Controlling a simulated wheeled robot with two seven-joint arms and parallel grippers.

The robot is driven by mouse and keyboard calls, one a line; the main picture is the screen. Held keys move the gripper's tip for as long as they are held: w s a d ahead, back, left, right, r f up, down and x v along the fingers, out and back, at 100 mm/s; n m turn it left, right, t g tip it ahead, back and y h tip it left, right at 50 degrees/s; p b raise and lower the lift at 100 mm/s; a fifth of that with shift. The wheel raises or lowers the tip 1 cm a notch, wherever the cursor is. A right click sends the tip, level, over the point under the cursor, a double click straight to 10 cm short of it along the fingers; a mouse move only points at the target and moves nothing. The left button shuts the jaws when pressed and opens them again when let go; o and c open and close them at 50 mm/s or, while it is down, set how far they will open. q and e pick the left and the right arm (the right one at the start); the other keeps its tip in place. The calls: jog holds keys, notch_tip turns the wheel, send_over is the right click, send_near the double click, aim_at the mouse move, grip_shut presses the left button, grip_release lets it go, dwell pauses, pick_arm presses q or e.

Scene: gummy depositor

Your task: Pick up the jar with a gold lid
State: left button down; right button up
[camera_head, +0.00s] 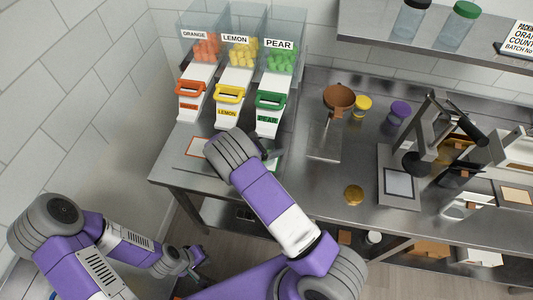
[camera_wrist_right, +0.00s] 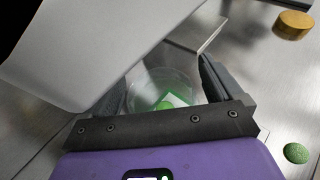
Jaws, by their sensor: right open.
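A gold lid (camera_head: 354,195) lies near the table's front edge in the head view; whether a jar is under it I cannot tell. A gold disc (camera_wrist_right: 293,25) also shows at the top right of the right wrist view. My right gripper (camera_wrist_right: 165,85) is open, its fingers on either side of a clear round jar (camera_wrist_right: 160,84) with something green and white in it. I see no lid on this jar. In the head view my right wrist covers most of that spot, below the dispensers. My left gripper (camera_head: 195,262) hangs low, off the table; its jaws are too small to read.
Orange (camera_head: 196,88), lemon (camera_head: 232,85) and pear (camera_head: 272,90) dispensers stand at the back left. A brown funnel (camera_head: 338,96), a yellow-topped item (camera_head: 362,103) and a purple-topped item (camera_head: 399,110) stand mid-table. A scale (camera_head: 398,184) and a press-like machine (camera_head: 435,125) occupy the right. A shelf (camera_head: 390,30) holds jars.

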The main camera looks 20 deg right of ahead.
jog(key=c, duration=1.4)
jog(key=shift+o, duration=0.2)
jog(key=shift+r, duration=0.1)
jog(key=shift+r+p, duration=0.45)
jog(key=shift+r, duration=0.1)
jog(key=r, duration=0.1)
jog(key=p, duration=0.1)
jog(key=s+r, duration=0.1)
jog(key=shift+a+r+p, duration=0.3)
jog(key=shift+a+p, duration=0.1)
jog(key=s+a, duration=0.3)
jog(key=s, duration=0.1)
jog(key=s+a+p, duration=0.1)
jog(key=s+a, duration=0.2)
jog(key=s, duration=0.2)
jog(key=s+a+p, duration=0.1)
jog(key=s+a, duration=0.3)
jog(key=shift+s+f, duration=0.15)
jog(key=shift+s, duration=0.1)
